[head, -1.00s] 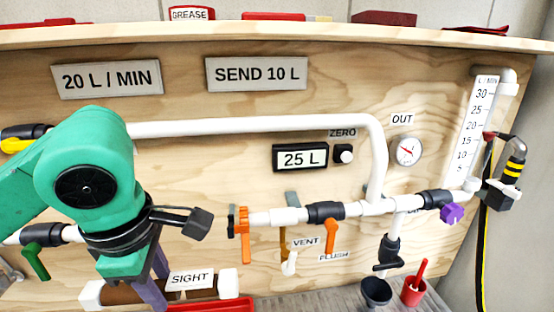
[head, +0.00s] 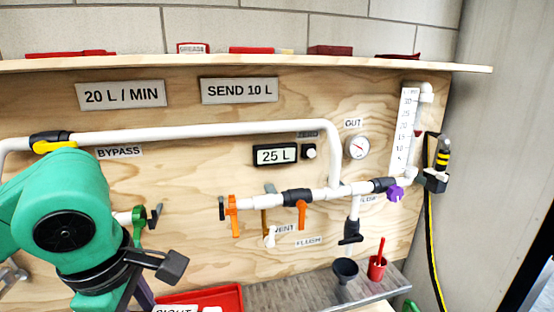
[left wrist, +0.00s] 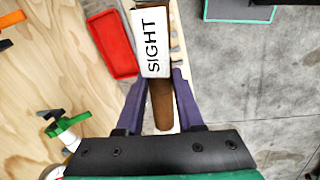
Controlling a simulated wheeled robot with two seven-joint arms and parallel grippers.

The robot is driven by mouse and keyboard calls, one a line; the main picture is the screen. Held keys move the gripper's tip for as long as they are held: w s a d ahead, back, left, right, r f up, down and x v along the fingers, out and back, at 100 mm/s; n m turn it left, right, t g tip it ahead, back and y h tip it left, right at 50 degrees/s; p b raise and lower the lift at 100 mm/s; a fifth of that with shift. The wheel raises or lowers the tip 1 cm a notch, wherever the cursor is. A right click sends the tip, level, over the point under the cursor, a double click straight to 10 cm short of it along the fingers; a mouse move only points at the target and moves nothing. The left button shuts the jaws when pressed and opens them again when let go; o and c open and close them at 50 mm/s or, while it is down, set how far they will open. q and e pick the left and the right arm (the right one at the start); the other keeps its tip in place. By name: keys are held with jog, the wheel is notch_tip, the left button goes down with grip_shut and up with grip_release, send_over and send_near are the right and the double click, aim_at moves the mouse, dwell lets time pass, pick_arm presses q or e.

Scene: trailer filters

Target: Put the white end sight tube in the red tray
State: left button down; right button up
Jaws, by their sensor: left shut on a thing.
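The sight tube is a brown tube with a white label reading SIGHT, and it shows in the left wrist view (left wrist: 162,108). My left gripper (left wrist: 160,78) has its purple fingers shut on the tube, one on each side. In the head view only the top of the SIGHT label (head: 172,309) shows at the bottom edge, and the rest of the tube is cut off or hidden. In the left wrist view the red tray (left wrist: 122,70) is left of the tube and looks empty. My right gripper is not in view.
The plywood panel (head: 200,240) behind carries white pipes and orange valve handles (head: 302,215). A grey ribbed surface (head: 300,292) lies right of the tray, with a black funnel (head: 345,270) and a red cup (head: 377,268). A green-handled valve (left wrist: 70,124) is left of my gripper.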

pick_arm(q)
jog(key=w+d+f+m+g+h, duration=0.1)
jog(key=f+m, duration=0.8)
jog(key=f, duration=0.3)
jog(key=w+d+f+m+g+h, duration=0.1)
jog(key=w+f+m, duration=0.1)
jog(key=f+m, duration=0.7)
notch_tip(320, 180, down, 4)
jog(key=shift+r+m, duration=0.1)
jog(key=shift+m, duration=0.3)
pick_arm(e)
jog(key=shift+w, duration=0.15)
pick_arm(q)
jog(key=shift+w, duration=0.15)
jog(key=shift+a, duration=0.1)
